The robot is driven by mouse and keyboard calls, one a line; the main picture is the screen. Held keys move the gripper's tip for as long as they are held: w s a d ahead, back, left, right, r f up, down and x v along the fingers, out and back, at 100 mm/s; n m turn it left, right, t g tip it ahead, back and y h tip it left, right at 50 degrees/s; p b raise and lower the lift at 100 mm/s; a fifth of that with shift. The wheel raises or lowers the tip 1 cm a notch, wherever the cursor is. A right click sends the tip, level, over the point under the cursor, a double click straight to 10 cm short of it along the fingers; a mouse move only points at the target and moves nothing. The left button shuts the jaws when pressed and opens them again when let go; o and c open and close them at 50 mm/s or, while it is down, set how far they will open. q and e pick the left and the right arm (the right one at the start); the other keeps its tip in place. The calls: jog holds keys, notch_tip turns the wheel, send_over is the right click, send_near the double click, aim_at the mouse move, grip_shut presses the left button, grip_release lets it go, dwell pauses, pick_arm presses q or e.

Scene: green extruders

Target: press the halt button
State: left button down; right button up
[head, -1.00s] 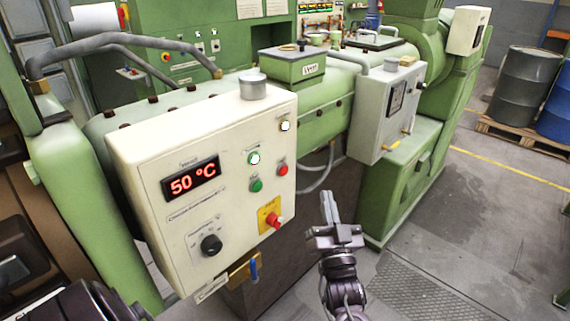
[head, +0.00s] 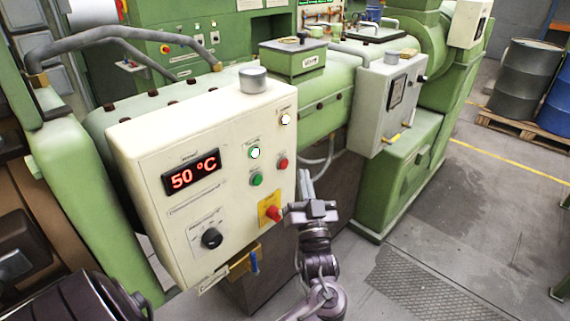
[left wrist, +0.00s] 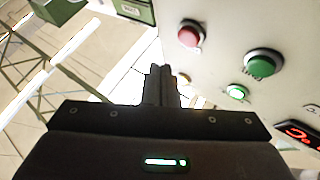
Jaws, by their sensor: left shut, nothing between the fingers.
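The cream control panel (head: 150,215) carries a small red button (head: 283,163) beside a green button (head: 257,179), and a red mushroom knob (head: 273,212) on a yellow plate. The labels are too small to read, so I cannot tell which red one is marked halt. My left gripper (head: 306,184) is shut and empty, at the panel's right edge, just right of the mushroom knob; any contact is unclear. In the left wrist view its fingers (left wrist: 160,84) point up the picture, with the red button (left wrist: 190,35) and green button (left wrist: 262,65) to their right. My right gripper is out of view.
The panel also has a 50 °C display (head: 192,177), a black dial (head: 211,238) and lit lamps. A blue-handled valve (head: 254,262) hangs below it. A grey box (head: 380,105) stands behind on the green machine. Floor (head: 470,220) to the right is clear.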

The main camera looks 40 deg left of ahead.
pick_arm(q)
jog(key=shift+w+a, duration=0.1)
jog(key=shift+a, duration=1.2)
dwell(1.1)
jog(key=shift+a, duration=0.4)
jog(key=shift+a, duration=0.4)
dwell(0.7)
jog(key=shift+d, duration=0.8)
jog(key=shift+d, duration=0.1)
jog(key=d, duration=0.4)
jog(key=shift+s+d, duration=0.2)
jog(key=shift+d, duration=0.2)
